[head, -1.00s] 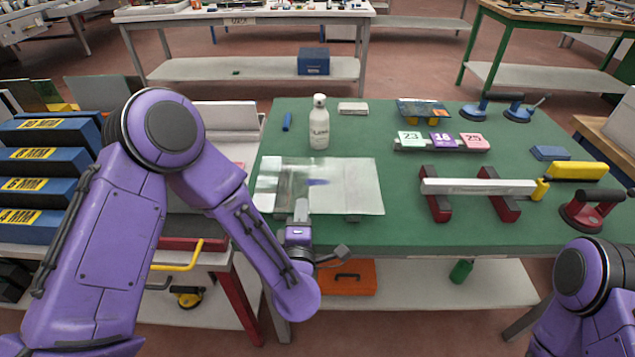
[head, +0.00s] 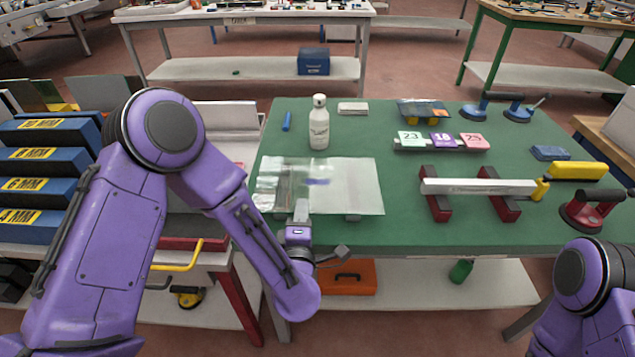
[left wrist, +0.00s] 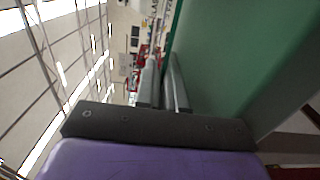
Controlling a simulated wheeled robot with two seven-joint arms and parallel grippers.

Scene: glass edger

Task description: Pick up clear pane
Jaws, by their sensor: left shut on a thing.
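The clear pane (head: 345,184) lies flat over the near left part of the green table, see-through, with a small blue mark showing near its middle. My left gripper (head: 301,208) is at the pane's near edge, shut on it. In the left wrist view the two fingers (left wrist: 164,88) are close together, and the pane between them is hard to make out edge-on. Of my right arm only a purple part shows at the lower right; its gripper is out of view.
A white bottle (head: 319,124) stands just behind the pane. Numbered tags (head: 441,141), red-footed supports with a pale bar (head: 478,187) and a red suction cup (head: 588,210) are to the right. Blue slotted racks (head: 40,160) stand at left. Bare green table lies between pane and supports.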

